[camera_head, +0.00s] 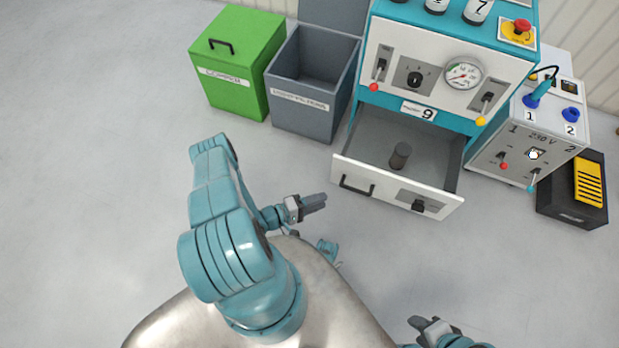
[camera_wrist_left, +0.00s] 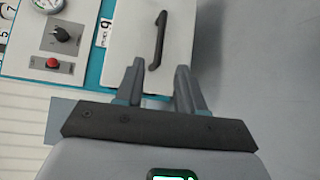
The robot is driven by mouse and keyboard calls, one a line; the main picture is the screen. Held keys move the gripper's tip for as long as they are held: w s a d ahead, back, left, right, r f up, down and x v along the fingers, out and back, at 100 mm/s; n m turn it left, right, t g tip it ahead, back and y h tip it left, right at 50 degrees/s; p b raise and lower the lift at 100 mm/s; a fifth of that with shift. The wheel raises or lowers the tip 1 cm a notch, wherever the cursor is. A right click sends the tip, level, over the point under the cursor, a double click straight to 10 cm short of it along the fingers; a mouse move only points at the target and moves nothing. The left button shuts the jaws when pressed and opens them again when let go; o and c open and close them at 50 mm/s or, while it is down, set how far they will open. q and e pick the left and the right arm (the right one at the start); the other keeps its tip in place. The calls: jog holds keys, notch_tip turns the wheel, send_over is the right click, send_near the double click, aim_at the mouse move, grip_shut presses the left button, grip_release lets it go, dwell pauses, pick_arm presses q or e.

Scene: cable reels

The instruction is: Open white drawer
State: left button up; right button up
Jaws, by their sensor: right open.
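The white drawer (camera_head: 400,190) of the teal and white cabinet is pulled out, and its grey inside shows. A dark cylinder (camera_head: 400,155) stands in it. The black bar handle (camera_head: 357,185) is at the left of the drawer front; it also shows in the left wrist view (camera_wrist_left: 158,40). My left gripper (camera_head: 322,201) is left of the handle, apart from it. In the left wrist view its two fingers (camera_wrist_left: 160,68) are spread and empty, with the handle beyond them. My right gripper (camera_head: 430,325) is open at the bottom edge, well away from the drawer.
A green bin (camera_head: 235,65) and a grey open bin (camera_head: 312,85) stand left of the cabinet. A 230 V box (camera_head: 530,140) and a black box with a yellow top (camera_head: 575,190) stand right. The floor in front of the drawer is clear.

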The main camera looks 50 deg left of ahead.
pick_arm(q)
jog(key=shift+v, duration=1.45)
